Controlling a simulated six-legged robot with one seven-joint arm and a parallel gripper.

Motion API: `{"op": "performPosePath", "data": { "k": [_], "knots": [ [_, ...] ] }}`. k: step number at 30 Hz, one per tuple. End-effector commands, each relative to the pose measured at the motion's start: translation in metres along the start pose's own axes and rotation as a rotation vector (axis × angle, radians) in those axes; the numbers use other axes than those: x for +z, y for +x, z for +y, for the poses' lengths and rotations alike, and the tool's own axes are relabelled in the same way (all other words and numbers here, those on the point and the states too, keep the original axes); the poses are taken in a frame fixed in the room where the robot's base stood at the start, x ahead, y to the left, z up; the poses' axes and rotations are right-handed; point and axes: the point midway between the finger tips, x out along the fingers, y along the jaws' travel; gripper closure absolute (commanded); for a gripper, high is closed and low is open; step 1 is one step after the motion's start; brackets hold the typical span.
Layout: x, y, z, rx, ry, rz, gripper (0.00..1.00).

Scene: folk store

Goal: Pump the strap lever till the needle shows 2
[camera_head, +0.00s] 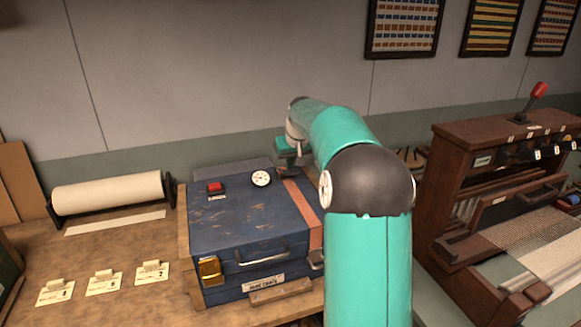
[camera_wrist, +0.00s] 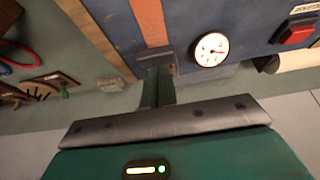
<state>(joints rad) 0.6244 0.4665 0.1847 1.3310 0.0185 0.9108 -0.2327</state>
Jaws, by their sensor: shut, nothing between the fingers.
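A blue trunk (camera_head: 245,222) sits on the bench, with an orange strap (camera_head: 305,208) across its right side. The strap also shows in the wrist view (camera_wrist: 150,22). A dark grey block (camera_wrist: 155,56), perhaps the strap lever, is at the strap's end. My gripper (camera_head: 288,166) is shut and empty at the trunk's back right. In the wrist view its fingertips (camera_wrist: 158,74) are at the grey block; I cannot tell whether they touch it. A round white gauge (camera_head: 261,178) is left of the strap; its dial shows larger in the wrist view (camera_wrist: 210,49), but its numbers are too small to read.
A red button (camera_head: 214,187) is on the trunk lid. A paper roll (camera_head: 107,194) and several small cards (camera_head: 104,282) lie to the left. A wooden loom (camera_head: 480,190) stands at the right. My arm hides part of the trunk's right side.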

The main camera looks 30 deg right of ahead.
Motion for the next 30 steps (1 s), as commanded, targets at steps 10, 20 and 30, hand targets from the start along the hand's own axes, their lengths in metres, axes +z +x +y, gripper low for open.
{"op": "performPosePath", "data": {
  "k": [10, 20, 30],
  "knots": [
    [-0.017, -0.035, 0.001, 0.002, 0.0, 0.002, 1.0],
    [-0.03, -0.063, 0.0, 0.001, 0.0, 0.0, 1.0],
    [-0.031, -0.064, 0.0, 0.0, 0.0, 0.0, 1.0]
  ]
}}
